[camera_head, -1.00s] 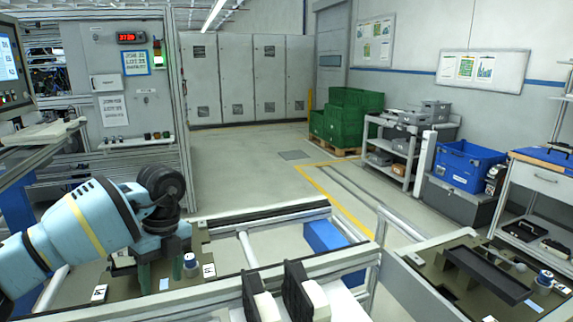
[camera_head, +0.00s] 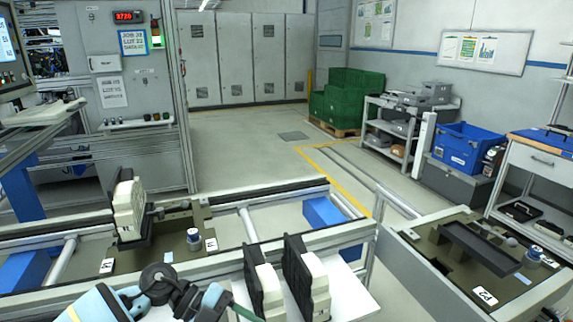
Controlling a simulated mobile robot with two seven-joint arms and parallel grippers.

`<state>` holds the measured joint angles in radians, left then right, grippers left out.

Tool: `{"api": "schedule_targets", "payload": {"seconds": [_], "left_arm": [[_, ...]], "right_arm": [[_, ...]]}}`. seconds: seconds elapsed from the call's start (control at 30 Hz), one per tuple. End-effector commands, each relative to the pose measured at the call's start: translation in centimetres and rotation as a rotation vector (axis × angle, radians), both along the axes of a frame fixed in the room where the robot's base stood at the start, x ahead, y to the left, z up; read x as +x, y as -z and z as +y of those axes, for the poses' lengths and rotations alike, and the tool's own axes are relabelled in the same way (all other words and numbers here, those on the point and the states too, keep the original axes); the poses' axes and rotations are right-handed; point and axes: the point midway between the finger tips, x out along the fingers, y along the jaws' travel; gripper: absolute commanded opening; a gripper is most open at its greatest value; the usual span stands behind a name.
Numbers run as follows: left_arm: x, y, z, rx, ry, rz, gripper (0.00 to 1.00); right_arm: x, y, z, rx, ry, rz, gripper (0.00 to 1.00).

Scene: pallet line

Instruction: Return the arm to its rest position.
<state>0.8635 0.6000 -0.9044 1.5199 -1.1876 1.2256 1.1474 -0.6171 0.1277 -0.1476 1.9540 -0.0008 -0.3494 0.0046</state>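My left arm comes in at the bottom left, and its dark wrist sits low in front of the near rail. My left gripper (camera_head: 236,311) is mostly cut off by the bottom edge. A green finger part shows, but its opening cannot be seen. A black-and-white part (camera_head: 127,208) stands upright on the left pallet plate (camera_head: 195,242), apart from the gripper. Two similar black-and-white parts, a left one (camera_head: 265,288) and a right one (camera_head: 309,280), stand side by side right of the gripper. My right gripper is not in view.
A conveyor frame (camera_head: 215,273) runs across in front of me, with blue blocks (camera_head: 322,212) between its rails. At right, another plate (camera_head: 450,262) carries a black tray (camera_head: 480,250) and a small white-and-blue cylinder (camera_head: 533,257).

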Motion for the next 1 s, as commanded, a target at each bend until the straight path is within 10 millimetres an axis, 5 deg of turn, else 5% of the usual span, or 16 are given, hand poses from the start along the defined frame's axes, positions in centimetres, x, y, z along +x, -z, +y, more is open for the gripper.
{"api": "schedule_targets", "payload": {"seconds": [0.17,0.37,0.67,1.0], "left_arm": [[-1.4,0.6,-1.4,-0.292,-0.183,0.014,0.53],[-1.5,1.8,0.2,-0.507,-0.499,0.028,0.53],[-2.8,7.9,7.7,-0.525,-1.059,0.083,0.53],[-11.0,17.9,18.2,-0.167,-1.554,0.218,0.53]], "right_arm": [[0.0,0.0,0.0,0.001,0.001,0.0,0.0],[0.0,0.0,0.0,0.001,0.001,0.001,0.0],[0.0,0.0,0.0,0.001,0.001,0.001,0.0],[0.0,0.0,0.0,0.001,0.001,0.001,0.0]]}}
